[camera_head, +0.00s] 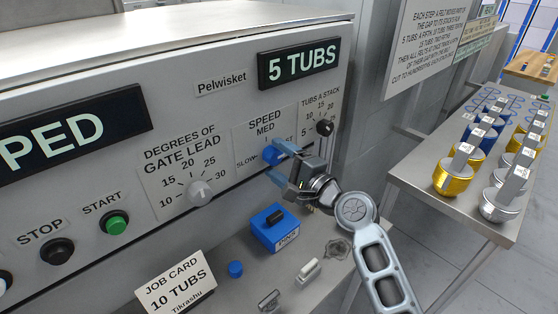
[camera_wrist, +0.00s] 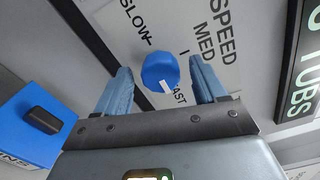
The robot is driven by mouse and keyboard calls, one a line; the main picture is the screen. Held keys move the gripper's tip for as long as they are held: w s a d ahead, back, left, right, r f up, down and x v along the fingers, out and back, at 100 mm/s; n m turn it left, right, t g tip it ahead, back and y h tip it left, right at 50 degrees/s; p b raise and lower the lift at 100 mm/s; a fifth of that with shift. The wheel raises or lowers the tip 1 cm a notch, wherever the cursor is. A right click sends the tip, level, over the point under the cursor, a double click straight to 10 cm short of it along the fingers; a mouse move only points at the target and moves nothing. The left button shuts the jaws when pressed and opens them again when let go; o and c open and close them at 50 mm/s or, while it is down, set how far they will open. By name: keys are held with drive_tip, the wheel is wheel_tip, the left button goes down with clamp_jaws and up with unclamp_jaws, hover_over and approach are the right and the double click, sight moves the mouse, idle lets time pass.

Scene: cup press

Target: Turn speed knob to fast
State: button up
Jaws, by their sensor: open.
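The speed knob (camera_head: 270,154) is a round blue knob on the grey panel, under the label SPEED with SLOW, MED and a partly hidden FAST. In the wrist view the knob (camera_wrist: 158,68) shows whole, and its white mark points toward the FAST lettering (camera_wrist: 179,97). My gripper (camera_head: 275,161) is open at the knob, with its blue fingers on either side. In the wrist view, gaps show between the knob and both fingers of my gripper (camera_wrist: 160,72).
The gate lead knob (camera_head: 201,192) is left of my gripper, and the tubs-a-stack knob (camera_head: 325,128) is close on the right. Below are a blue box (camera_head: 274,232) and small loose items on the ledge. A side table (camera_head: 411,179) with gold and silver tubs stands right.

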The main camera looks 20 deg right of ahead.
drive_tip(key=b+v, duration=0.1)
drive_tip(key=v, duration=0.6)
drive_tip(key=shift+s, duration=0.2)
